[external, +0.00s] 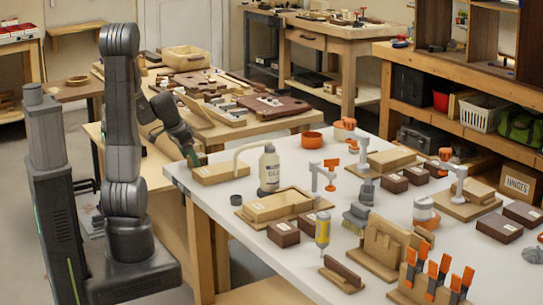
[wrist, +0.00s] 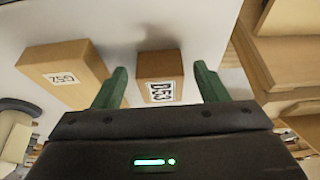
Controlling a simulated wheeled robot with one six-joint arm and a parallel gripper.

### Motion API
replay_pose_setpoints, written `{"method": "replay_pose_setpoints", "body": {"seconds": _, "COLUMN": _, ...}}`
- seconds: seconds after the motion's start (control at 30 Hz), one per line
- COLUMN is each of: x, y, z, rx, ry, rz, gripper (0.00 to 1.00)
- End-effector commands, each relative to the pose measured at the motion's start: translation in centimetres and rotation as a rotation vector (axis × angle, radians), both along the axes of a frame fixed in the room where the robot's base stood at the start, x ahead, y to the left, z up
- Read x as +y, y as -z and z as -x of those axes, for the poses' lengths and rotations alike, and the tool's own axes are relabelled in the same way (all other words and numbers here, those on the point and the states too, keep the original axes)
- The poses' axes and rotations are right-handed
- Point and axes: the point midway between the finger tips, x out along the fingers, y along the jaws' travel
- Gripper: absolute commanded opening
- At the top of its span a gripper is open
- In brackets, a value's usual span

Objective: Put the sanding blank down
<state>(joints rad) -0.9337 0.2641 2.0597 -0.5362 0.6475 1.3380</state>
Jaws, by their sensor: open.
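My gripper (wrist: 160,75) is open, its two green fingers standing either side of a tan wooden block (wrist: 160,69) with a white printed label. Gaps show between the block and both fingers. This block seems to be the sanding blank and appears to rest on the white tabletop. A second labelled tan block (wrist: 66,70) lies to its left in the wrist view. In the external view my gripper (external: 192,159) is at the near-left corner of the white table, beside a labelled tan block (external: 222,173); I cannot tell which of the two blocks that is.
Wooden boards (wrist: 285,60) lie at the right in the wrist view. Another cluttered bench (external: 295,122) stands behind.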

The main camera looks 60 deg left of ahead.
Motion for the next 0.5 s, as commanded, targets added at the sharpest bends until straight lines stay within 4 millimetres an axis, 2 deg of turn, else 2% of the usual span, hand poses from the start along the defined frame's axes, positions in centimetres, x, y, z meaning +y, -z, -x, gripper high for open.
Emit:
{"method": "replay_pose_setpoints", "body": {"seconds": 0.17, "x": 0.1, "y": -1.7, "z": 0.4, "rx": -0.003, "ry": -0.001, "rz": -0.003, "gripper": 0.67}}
{"method": "replay_pose_setpoints", "body": {"seconds": 0.5, "x": 0.1, "y": -8.2, "z": 3.2, "rx": -0.003, "ry": -0.002, "rz": -0.005, "gripper": 0.67}}
